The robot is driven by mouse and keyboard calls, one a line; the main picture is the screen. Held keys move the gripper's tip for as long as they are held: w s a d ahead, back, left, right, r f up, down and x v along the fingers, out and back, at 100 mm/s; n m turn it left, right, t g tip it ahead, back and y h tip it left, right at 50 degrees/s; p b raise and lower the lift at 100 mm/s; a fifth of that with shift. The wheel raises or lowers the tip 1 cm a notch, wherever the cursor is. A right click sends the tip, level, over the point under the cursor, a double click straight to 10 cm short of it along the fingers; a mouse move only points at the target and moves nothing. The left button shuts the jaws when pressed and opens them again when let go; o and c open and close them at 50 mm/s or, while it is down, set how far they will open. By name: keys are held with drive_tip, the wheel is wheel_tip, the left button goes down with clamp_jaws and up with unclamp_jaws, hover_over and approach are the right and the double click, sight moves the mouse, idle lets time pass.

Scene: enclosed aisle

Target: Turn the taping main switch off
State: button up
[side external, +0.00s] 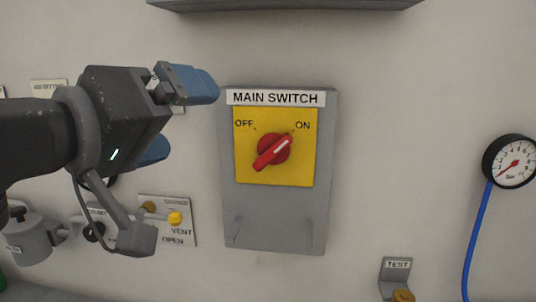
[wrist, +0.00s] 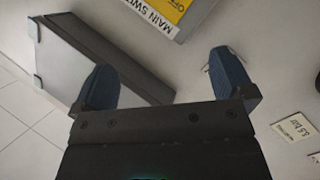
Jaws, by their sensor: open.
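The main switch (side external: 272,151) is a red rotary knob with a white mark, on a yellow plate (side external: 301,174) fixed to a grey box (side external: 277,222) on the wall. The white mark points up and right, toward ON. My gripper (side external: 182,118) is open and empty, left of the switch box and apart from it, with blue fingertips. In the wrist view, my gripper (wrist: 165,82) shows its two blue fingers spread wide. A corner of the yellow plate (wrist: 172,12) and the MAIN SWITCH label (wrist: 155,18) show at the top edge there; the knob is out of that view.
A gauge (side external: 513,162) with a blue hose is on the wall at right. A TEST bracket (side external: 396,272) is at lower right. A VENT/OPEN panel (side external: 168,220) with a yellow knob is below my gripper. A grey housing (side external: 285,3) juts out above the switch.

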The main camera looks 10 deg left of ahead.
sight(271, 155)
drive_tip(key=s+d+f+n+g+y, duration=0.1)
drive_tip(key=s+d+f+n+y, duration=0.1)
drive_tip(key=d+f+y, duration=0.3)
drive_tip(key=w+d, duration=0.1)
drive_tip(key=w, duration=0.3)
drive_tip(key=w+d+f+h, duration=0.1)
drive_tip(key=w, duration=0.3)
drive_tip(key=w+d+f+h, duration=0.1)
drive_tip(key=w+d, duration=0.1)
drive_tip(key=w, duration=0.3)
drive_tip(key=shift+f, duration=0.25)
drive_tip(key=shift+c, duration=0.3)
drive_tip(key=c, duration=0.8)
